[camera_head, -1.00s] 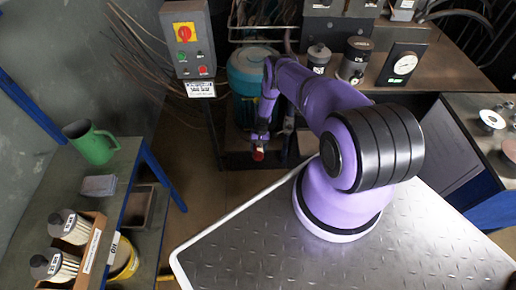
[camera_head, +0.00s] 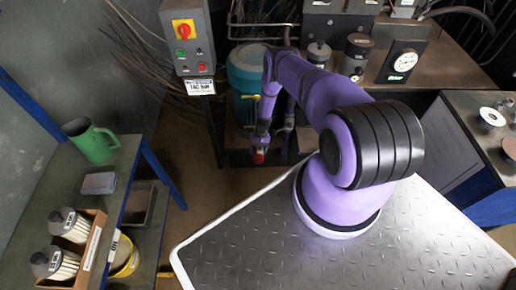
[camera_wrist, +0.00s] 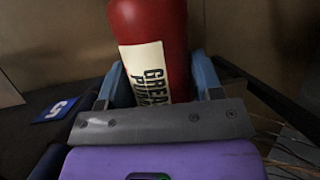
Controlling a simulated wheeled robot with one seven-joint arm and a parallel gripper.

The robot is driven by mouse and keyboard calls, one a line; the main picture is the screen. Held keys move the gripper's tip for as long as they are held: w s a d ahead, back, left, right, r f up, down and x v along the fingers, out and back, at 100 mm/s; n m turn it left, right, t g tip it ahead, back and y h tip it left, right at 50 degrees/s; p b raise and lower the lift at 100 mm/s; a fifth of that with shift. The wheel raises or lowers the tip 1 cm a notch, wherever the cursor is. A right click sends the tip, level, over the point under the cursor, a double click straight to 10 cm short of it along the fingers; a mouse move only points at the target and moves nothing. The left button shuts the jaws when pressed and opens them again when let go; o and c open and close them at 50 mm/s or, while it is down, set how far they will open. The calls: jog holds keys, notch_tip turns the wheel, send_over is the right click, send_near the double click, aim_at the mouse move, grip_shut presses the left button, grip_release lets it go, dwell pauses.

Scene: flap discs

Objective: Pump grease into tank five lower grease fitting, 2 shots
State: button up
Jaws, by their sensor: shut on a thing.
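A blue plate (camera_wrist: 54,110) with a white mark, perhaps a 5, lies at the left in the wrist view. I cannot make out the lower grease fitting.
A grey control box (camera_head: 188,40) on a post stands left of the tank. A shelf with a green jug (camera_head: 92,140) and boxed filters (camera_head: 70,225) is at the left. A bench with a gauge (camera_head: 403,62) and black-capped jars is behind my arm. Thin wires show at the wrist view's right.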

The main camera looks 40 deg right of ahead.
aim_at(259, 158)
jog(key=shift+s+a, duration=0.7)
jog(key=shift+s, duration=0.3)
jog(key=shift+s+a, duration=0.65)
jog(key=shift+s, duration=0.3)
jog(key=shift+s+a, duration=0.7)
jog(key=shift+s, duration=0.3)
